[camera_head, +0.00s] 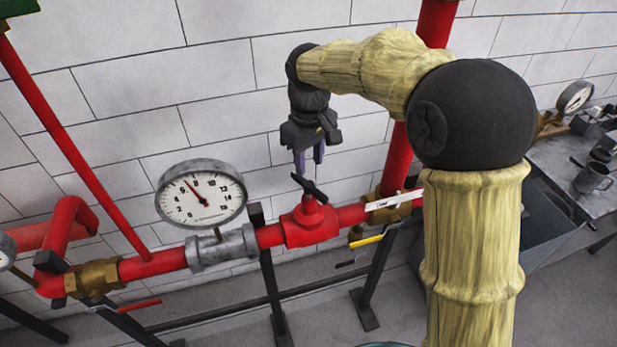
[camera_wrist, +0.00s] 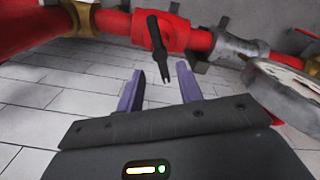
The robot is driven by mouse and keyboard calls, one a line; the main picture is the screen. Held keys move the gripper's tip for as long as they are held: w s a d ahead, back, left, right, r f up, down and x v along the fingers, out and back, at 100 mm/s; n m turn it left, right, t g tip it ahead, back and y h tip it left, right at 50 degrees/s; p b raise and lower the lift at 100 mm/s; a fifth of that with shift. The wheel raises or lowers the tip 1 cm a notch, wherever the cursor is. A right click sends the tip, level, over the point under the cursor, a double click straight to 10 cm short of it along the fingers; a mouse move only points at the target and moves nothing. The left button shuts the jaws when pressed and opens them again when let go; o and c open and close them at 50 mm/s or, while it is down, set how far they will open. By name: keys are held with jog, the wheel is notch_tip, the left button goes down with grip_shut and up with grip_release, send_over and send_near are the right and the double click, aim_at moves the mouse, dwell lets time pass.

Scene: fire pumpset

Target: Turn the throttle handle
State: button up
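The throttle handle (camera_head: 310,187) is a small black bar on top of the red valve body (camera_head: 309,223) in the red pipe line. In the wrist view the handle (camera_wrist: 158,48) points down toward the gap between my fingers, with the valve body (camera_wrist: 170,32) behind it. My gripper (camera_head: 309,160) hangs pointing down just above the handle in the head view.
A round pressure gauge (camera_head: 201,194) stands on the pipe left of the valve. A white lever (camera_head: 395,200) and a yellow lever (camera_head: 366,241) lie to the right. A red vertical pipe (camera_head: 398,160) rises behind my arm. A bench (camera_head: 560,165) with a mug is at far right.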

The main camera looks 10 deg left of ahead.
aim_at(309, 184)
notch_tip(309, 184, down, 7)
jog(key=shift+a+r+p, duration=0.1)
jog(key=shift+r+p, duration=0.05)
jog(key=shift+p, duration=0.35)
jog(key=shift+c, duration=0.3)
grip_shut()
